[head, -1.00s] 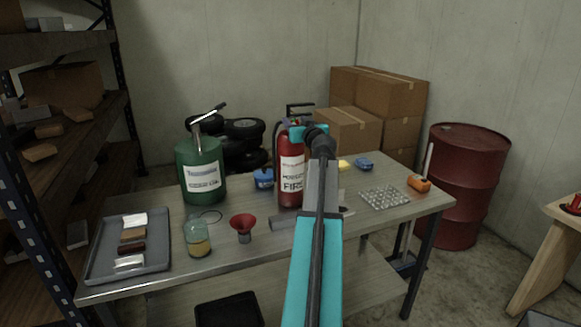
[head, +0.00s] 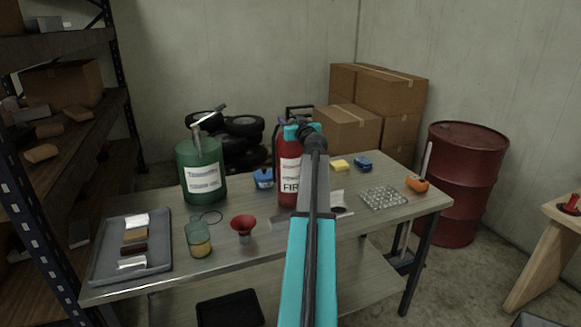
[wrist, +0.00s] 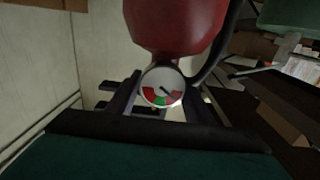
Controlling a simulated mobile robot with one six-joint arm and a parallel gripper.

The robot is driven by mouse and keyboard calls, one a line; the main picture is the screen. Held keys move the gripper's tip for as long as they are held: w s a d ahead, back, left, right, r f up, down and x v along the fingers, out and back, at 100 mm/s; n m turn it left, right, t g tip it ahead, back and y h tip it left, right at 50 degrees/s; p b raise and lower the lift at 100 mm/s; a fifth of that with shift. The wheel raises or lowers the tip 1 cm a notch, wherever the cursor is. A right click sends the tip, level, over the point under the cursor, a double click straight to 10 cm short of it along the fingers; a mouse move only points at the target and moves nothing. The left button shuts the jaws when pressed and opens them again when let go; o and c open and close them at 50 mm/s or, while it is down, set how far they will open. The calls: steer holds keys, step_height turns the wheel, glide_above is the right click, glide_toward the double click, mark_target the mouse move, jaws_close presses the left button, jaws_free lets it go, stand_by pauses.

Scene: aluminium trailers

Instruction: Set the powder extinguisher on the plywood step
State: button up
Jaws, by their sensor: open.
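The red fire extinguisher (head: 287,170), with a white label, stands upright on the workbench (head: 262,232). My arm hides its right side in the head view. In the wrist view its red body (wrist: 178,25) appears upside down with a round pressure gauge (wrist: 161,87) below it. My gripper (wrist: 165,95) is open, with one dark finger on each side of the gauge, at the extinguisher's neck. I cannot tell whether the fingers touch it. A pale wooden piece (head: 545,255), possibly the plywood step, is cut off at the right edge.
A green canister (head: 202,172), red funnel (head: 243,224), jar (head: 199,240) and grey tray (head: 105,255) are left of the extinguisher. An egg-crate-like tray (head: 384,198) and orange item (head: 417,184) are right. A red drum (head: 466,185) stands beyond the bench; floor shows between it and the wooden piece.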

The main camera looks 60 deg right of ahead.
stand_by(0.4)
jaws_close()
stand_by(1.2)
